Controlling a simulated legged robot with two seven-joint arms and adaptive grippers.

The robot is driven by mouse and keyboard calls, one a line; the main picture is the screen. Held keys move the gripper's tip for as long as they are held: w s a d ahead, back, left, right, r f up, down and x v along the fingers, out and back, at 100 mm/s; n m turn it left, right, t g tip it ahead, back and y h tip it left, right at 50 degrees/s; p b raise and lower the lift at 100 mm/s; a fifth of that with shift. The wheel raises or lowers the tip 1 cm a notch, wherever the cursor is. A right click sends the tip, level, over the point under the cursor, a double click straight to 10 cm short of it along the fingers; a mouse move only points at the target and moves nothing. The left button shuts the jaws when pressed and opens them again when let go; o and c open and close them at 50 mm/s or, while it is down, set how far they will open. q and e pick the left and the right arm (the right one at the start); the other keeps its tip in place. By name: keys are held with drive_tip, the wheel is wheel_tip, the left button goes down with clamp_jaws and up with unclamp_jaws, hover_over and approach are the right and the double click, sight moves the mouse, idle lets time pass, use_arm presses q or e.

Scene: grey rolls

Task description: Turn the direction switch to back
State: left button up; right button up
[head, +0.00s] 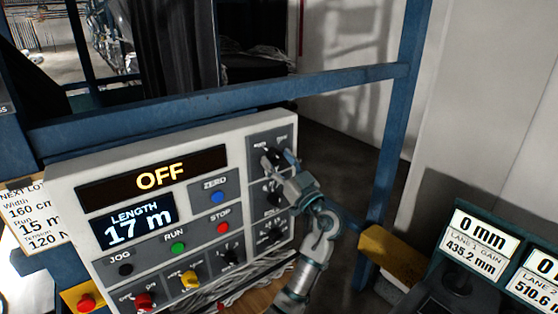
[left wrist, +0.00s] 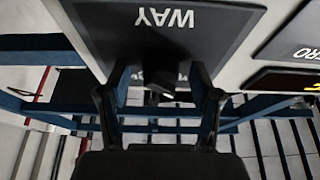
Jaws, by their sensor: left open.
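A dark rotary switch on a dark plate sits at the top right of the white control panel (head: 190,165). In the left wrist view the switch (left wrist: 152,88) is a black knob beside the word WAY, which appears upside down. My left gripper (head: 281,160) is at this switch in the head view and largely covers it. In the left wrist view the left gripper (left wrist: 160,92) is open, with one finger on each side of the knob. I cannot tell if the fingers touch it. The position labels are too small or hidden to read. My right gripper is not in view.
The panel also has an OFF display (head: 160,178), a 17 m length display (head: 134,226), buttons and several knobs below the gripper. A blue frame rail (head: 220,100) runs behind its top. A yellow block (head: 392,256) and lane readouts (head: 478,242) stand to the right.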

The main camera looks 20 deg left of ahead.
use_arm(q)
drive_tip(key=shift+c, duration=0.2)
drive_tip(key=shift+d, duration=0.15)
drive_tip(key=c, duration=0.4)
drive_tip(key=shift+s, duration=0.2)
drive_tip(key=c, duration=0.7)
